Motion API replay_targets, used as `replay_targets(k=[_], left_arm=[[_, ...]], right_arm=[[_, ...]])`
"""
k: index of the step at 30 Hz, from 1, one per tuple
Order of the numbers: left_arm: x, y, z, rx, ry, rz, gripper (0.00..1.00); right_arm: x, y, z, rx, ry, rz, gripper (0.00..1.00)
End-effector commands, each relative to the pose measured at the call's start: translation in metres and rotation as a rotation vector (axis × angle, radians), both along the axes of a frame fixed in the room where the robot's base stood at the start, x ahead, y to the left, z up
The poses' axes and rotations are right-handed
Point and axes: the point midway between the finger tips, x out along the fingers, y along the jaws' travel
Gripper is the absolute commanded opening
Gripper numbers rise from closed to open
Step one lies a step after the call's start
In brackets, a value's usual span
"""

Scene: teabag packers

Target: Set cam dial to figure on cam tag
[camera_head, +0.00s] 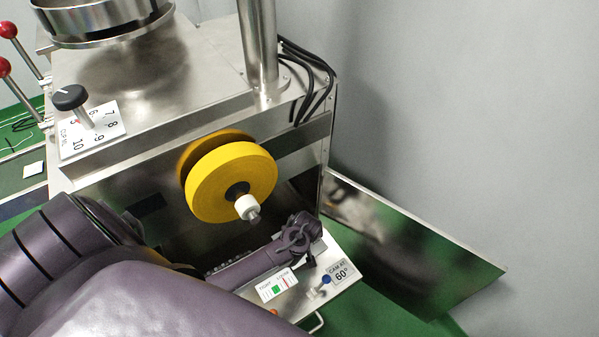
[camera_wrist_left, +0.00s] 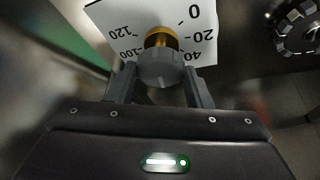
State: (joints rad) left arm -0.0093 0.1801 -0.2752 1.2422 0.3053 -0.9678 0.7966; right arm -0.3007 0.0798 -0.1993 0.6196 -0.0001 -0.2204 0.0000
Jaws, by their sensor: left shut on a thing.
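The cam dial shows in the left wrist view as a grey knob (camera_wrist_left: 160,70) on a brass collar, in front of a white scale plate (camera_wrist_left: 120,22). The figures 0, 20, 40, 100 and 120 show; those between 40 and 100 are hidden. A small light mark is on the knob's lower side. My left gripper (camera_wrist_left: 161,88) is shut on the knob, one finger on each side. In the head view my arm hides that gripper. My right gripper is not seen.
A yellow roll (camera_head: 232,182) on a spindle sticks out of the machine front. Another dial, a black knob (camera_head: 70,97) on a white plate, is at the upper left. A small blue-tipped switch (camera_head: 326,280) stands beside the tag. Red-balled levers (camera_head: 5,68) are at the far left.

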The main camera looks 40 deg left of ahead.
Motion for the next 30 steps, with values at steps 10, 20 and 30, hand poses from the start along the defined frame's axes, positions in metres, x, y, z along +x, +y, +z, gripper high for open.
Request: replay_targets(k=[10, 20, 30], left_arm=[[0.0005, -0.0013, -0.0001, 0.000, 0.002, 0.130, 0.23], [0.0005, -0.0011, -0.0006, 0.000, 0.002, 0.149, 0.23], [0.0007, -0.0011, -0.0005, 0.000, 0.001, 0.147, 0.67]], right_arm=[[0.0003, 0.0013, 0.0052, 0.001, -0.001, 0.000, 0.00], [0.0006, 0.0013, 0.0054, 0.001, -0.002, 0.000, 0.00], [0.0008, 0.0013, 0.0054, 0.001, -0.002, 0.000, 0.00]])
